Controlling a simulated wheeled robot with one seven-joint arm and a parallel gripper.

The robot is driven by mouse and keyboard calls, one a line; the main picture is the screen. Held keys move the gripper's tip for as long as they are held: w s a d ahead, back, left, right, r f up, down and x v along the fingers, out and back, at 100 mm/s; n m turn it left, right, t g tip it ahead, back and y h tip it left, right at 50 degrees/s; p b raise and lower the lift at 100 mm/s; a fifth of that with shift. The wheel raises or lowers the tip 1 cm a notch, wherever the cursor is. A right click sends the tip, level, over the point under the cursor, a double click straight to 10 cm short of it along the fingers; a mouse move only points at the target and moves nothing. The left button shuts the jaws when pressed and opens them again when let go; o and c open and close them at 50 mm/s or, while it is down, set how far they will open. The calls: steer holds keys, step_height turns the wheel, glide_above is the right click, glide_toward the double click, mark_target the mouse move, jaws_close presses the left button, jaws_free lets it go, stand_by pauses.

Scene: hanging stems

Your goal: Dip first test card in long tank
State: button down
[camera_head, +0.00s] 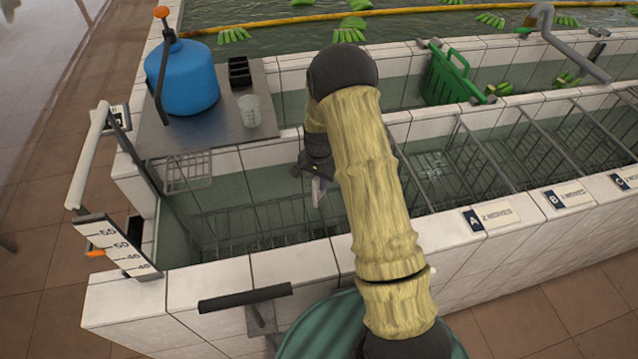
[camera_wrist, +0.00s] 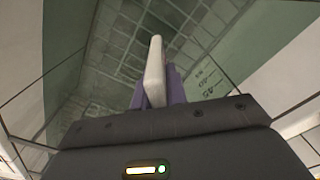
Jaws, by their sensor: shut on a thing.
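The long tank (camera_head: 262,269) is a white-tiled trough running left to right, with green-tinted inner walls and wire racks inside. My gripper (camera_head: 318,183) hangs over its left-middle part, pointing down between the walls. In the wrist view a purple piece (camera_wrist: 176,86) shows beside a white upright slab (camera_wrist: 154,72); I cannot tell exactly where card and finger meet. The tank's tiled floor lies beyond them. Whether the card touches the liquid cannot be told.
A blue sprayer (camera_head: 185,80), a black holder (camera_head: 239,72) and a clear beaker (camera_head: 250,110) stand on the grey shelf at the back left. A depth scale (camera_head: 115,245) stands at the left end. Labelled plates A (camera_head: 490,216) and B (camera_head: 568,194) line the front wall.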

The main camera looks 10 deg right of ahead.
step_height(320, 180, up, 22)
steer(key=p, duration=1.4)
steer(key=shift+f, duration=0.15)
stand_by(1.1)
steer(key=s+f+n+b, duration=0.3)
steer(key=s+f+n, duration=0.1)
steer(key=f, duration=0.6)
steer(key=s+f+n+b, duration=0.3)
steer(key=f+n+b, duration=0.1)
steer(key=f, duration=0.6)
steer(key=shift+s+n, duration=0.4)
steer(key=shift+n, duration=0.1)
steer(key=shift+r, duration=0.1)
